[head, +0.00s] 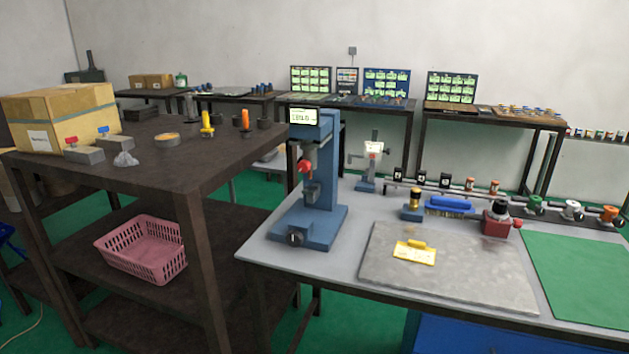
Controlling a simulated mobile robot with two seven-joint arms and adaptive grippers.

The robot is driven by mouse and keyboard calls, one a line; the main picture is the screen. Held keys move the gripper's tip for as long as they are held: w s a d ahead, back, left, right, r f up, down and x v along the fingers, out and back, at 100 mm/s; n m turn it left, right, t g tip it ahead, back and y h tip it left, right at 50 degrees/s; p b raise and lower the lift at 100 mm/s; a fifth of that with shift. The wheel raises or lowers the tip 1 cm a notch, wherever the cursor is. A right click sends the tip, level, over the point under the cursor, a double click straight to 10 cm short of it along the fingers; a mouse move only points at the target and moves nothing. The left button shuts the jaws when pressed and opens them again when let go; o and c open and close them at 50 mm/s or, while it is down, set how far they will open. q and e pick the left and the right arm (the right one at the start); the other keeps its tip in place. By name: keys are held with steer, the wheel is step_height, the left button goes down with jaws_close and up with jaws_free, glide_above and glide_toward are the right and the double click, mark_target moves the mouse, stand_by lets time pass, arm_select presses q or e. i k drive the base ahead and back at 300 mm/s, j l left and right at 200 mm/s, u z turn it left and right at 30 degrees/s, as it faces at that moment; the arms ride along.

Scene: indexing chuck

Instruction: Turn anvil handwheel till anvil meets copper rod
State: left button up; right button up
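A blue bench stand (325,170) with a lit display (304,116) stands at the left end of the grey table. A red knob (305,167) sits on its side below the head. A dark round knob (296,238) is at the front of its base. I cannot tell which part is the anvil handwheel. A smaller grey stand (365,184) with a lit dial (374,148) is behind it. A red block with a dark round top (497,220) is at the right. No copper rod can be made out clearly. Neither of my grippers is in view.
A grey plate (450,285) with a yellow object (415,252) lies on the table (350,210), beside a green mat (580,270). A blue brush (450,204) lies behind the plate. A dark shelf table (180,180) stands at the left with a pink basket (145,248).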

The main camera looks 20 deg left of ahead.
mark_target(294, 238)
steer(key=i+j, duration=0.2)
steer(key=j, duration=0.15)
steer(key=i+j, duration=0.2)
steer(key=j, duration=0.15)
steer(key=i+j, duration=0.25)
steer(key=j, duration=0.1)
